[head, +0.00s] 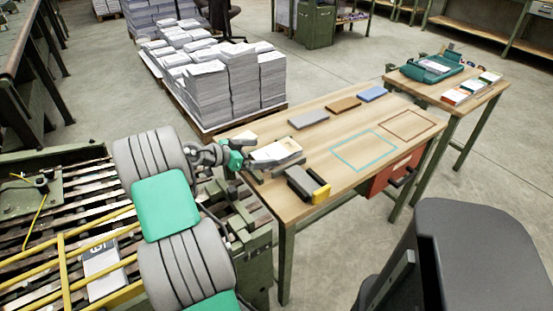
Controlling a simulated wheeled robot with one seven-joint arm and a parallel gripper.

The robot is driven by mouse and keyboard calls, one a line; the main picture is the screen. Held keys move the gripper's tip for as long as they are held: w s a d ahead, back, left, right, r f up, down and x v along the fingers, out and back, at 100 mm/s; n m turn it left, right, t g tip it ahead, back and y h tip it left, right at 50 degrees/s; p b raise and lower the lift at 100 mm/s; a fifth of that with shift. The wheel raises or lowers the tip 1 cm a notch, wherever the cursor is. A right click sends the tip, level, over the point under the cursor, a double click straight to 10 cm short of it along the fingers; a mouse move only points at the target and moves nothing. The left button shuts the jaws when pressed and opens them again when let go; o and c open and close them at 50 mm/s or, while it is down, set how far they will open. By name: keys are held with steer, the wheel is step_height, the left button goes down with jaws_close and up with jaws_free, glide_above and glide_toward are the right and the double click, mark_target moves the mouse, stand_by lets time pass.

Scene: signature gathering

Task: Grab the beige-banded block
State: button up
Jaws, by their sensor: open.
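A pale block with a beige look (277,151) lies near the left end of the wooden table (330,165). It is small in the head view, and I cannot make out its band clearly. My gripper (268,164) is at this block, beyond the green wrist part, and is open. The fingertips blend with the block and the table, so I cannot tell whether they touch it. Another small pale piece (243,138) shows just behind the wrist, partly hidden.
Grey (308,119), brown (343,104) and blue (371,93) slabs line the table's back. Teal (349,164) and brown (432,122) outlines enclose clear tabletop. A side table holds a green tray (412,72).

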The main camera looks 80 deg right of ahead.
mark_target(275, 152)
steer(key=x, duration=0.6)
steer(key=shift+f, duration=0.15)
steer(key=shift+w, duration=0.1)
steer(key=c, duration=1.8)
